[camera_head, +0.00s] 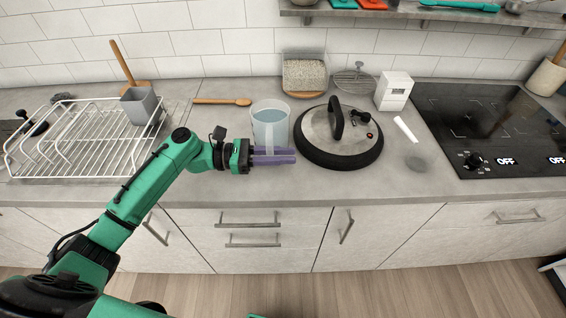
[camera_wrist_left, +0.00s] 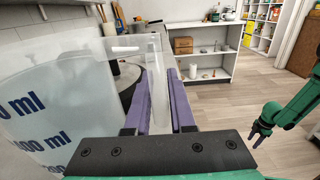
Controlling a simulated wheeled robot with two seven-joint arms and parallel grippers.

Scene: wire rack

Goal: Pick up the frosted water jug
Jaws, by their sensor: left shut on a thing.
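The frosted water jug (camera_head: 270,118) stands upright on the counter, a translucent jug with bluish contents. In the left wrist view the jug (camera_wrist_left: 35,110) fills the left side, with dark blue "ml" markings. My left gripper (camera_head: 274,155) is at the jug's front, its purple fingers pointing right. In the left wrist view its fingers (camera_wrist_left: 162,100) are on either side of the jug's clear handle, shut on it. My right gripper (camera_wrist_left: 261,134) shows small at the right of the wrist view, away from the jug; its opening is too small to judge.
A round black-rimmed lid (camera_head: 338,148) lies close right of the jug. A white wire rack (camera_head: 85,140) with a grey cup (camera_head: 141,106) stands left. A cooktop (camera_head: 480,120) is far right.

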